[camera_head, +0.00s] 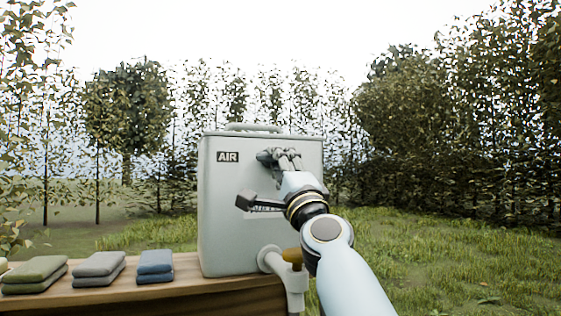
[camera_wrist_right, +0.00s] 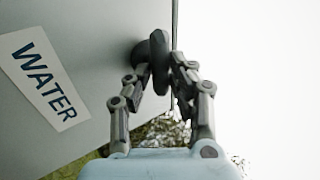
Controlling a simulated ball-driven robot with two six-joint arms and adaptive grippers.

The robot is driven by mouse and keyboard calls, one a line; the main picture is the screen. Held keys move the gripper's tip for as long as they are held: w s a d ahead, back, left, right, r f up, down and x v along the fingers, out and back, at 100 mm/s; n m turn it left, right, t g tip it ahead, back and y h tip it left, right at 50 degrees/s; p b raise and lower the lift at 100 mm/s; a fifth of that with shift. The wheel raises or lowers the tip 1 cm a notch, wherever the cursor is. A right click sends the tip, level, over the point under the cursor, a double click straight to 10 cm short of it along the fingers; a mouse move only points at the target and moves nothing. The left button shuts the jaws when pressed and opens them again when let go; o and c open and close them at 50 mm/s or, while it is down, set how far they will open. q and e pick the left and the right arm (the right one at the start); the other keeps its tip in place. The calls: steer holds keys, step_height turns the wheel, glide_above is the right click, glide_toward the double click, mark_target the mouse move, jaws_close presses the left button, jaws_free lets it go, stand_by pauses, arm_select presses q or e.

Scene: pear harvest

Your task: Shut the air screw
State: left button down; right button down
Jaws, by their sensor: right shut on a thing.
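The grey water tank (camera_head: 222,220) stands on the wooden table, with the AIR label (camera_head: 228,156) at its upper left. My right gripper (camera_head: 281,158) reaches to the upper right of the tank's front. The WATER label (camera_wrist_right: 44,80) shows to the left there. In the head view my gripper largely hides the knob. My left gripper is out of view.
A pale pipe with a tap and brownish-yellow handle (camera_head: 293,256) sticks out at the tank's lower right. Folded cloths in green (camera_head: 35,270), grey (camera_head: 100,264) and blue (camera_head: 155,262) lie on the wooden table (camera_head: 120,299) to the left. Grass and trees lie behind.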

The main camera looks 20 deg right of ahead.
steer(key=shift+r, duration=0.25)
steer(key=c, duration=1.4)
jaws_free()
steer(key=shift+o, duration=1)
steer(key=shift+f, duration=0.15)
steer(key=v, duration=1.2)
